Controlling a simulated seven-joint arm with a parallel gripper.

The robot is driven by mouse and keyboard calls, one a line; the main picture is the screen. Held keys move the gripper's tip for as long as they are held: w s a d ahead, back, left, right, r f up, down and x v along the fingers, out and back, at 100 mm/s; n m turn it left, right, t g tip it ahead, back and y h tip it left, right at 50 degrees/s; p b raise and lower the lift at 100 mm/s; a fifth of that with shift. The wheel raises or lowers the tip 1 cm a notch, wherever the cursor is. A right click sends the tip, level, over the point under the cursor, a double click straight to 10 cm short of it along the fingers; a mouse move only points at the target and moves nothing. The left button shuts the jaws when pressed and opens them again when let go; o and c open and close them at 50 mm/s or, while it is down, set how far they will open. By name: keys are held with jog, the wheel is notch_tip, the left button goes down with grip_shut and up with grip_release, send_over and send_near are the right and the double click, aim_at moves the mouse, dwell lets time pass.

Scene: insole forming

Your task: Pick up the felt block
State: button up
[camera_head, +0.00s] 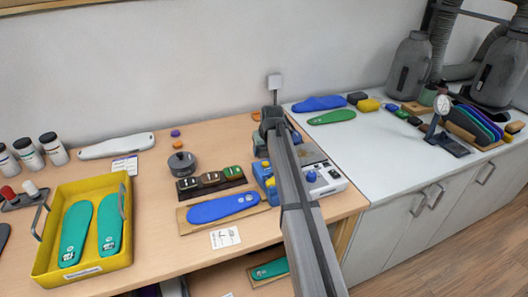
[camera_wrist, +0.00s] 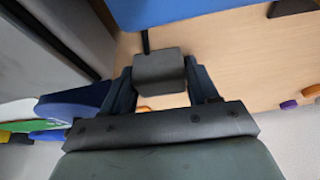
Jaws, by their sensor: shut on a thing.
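In the wrist view, a dark grey block (camera_wrist: 158,68), which looks like the felt block, sits between the two dark fingers of my gripper (camera_wrist: 162,76). The fingers touch its sides, so my gripper is shut on it. Wood tabletop shows around the block; I cannot tell how far above the table it is. In the head view, my gripper (camera_head: 271,122) is at the back of the wooden table, near the wall. My own arm hides most of it there, and the block cannot be made out.
A blue and white device (camera_head: 325,178) stands beside my arm. Left of it are a dark sample rack (camera_head: 211,184), a blue insole (camera_head: 222,207), a grey round pot (camera_head: 182,163) and a yellow bin (camera_head: 42,265). The white counter (camera_head: 385,165) at right holds insoles and blocks.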

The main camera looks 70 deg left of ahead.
jog(key=shift+r, duration=0.1)
notch_tip(320, 180, up, 10)
jog(key=shift+f, duration=0.1)
dwell(0.3)
jog(key=o, duration=0.4)
jog(key=shift+c, duration=1.4)
jog(key=shift+w+d, duration=0.1)
jog(key=shift+w, duration=0.25)
jog(key=shift+w+d+r, duration=0.55)
jog(key=shift+w+d, duration=0.55)
jog(key=shift+w, duration=0.5)
jog(key=shift+w+d+r, duration=0.5)
jog(key=shift+w+d, duration=0.65)
jog(key=shift+w, duration=0.4)
jog(key=shift+w+d+r, duration=0.55)
jog(key=shift+w+d, duration=0.55)
jog(key=shift+w, duration=0.5)
